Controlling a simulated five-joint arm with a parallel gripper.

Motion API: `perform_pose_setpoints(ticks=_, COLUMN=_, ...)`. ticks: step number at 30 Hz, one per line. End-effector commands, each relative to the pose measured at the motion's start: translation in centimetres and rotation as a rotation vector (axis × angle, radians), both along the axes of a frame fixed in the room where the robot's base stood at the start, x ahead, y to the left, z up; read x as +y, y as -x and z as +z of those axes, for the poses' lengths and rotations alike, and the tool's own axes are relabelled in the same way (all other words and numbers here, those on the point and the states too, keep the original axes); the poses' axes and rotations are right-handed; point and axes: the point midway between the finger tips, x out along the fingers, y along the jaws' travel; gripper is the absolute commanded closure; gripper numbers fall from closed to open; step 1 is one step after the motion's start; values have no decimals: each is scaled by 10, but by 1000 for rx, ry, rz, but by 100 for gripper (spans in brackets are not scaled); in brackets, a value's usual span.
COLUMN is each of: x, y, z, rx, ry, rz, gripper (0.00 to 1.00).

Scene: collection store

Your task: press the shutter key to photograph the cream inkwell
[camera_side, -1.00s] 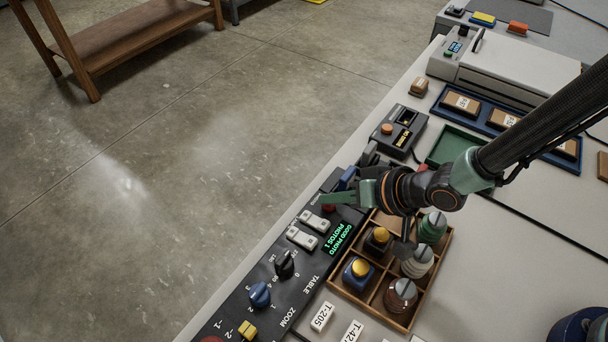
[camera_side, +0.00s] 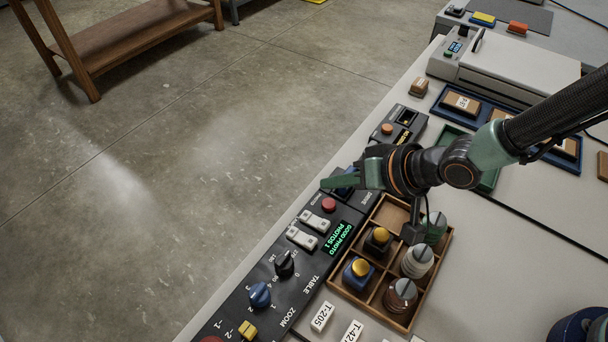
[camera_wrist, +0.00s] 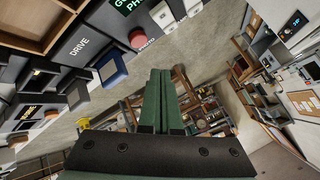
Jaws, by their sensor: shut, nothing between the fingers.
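My gripper (camera_side: 324,184) is shut and empty, its green fingers above the far end of the black control panel (camera_side: 293,236). The closed fingers also show in the wrist view (camera_wrist: 160,76). A round red button (camera_side: 329,204) is uncovered just below the fingers; it also shows in the wrist view (camera_wrist: 138,40). Its small label is too blurred to read. A blue key (camera_wrist: 112,70) is by the word DRIVE; in the side view my gripper partly covers it. The display (camera_side: 340,237) reads GOOD PHOTO, PHOTOS 1.
White rocker keys (camera_side: 302,238) and knobs (camera_side: 260,294) line the panel. A small black device (camera_side: 387,129) with an orange button lies beyond the panel. The floor side is free.

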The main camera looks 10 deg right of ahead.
Motion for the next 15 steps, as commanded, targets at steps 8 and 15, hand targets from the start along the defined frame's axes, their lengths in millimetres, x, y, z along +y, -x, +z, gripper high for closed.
perform_pose_setpoints(ticks=8, x=0, y=0, z=18, rx=0, ry=0, rz=0, gripper=100)
perform_pose_setpoints(ticks=15, x=0, y=0, z=19, rx=0, ry=0, rz=0, gripper=100)
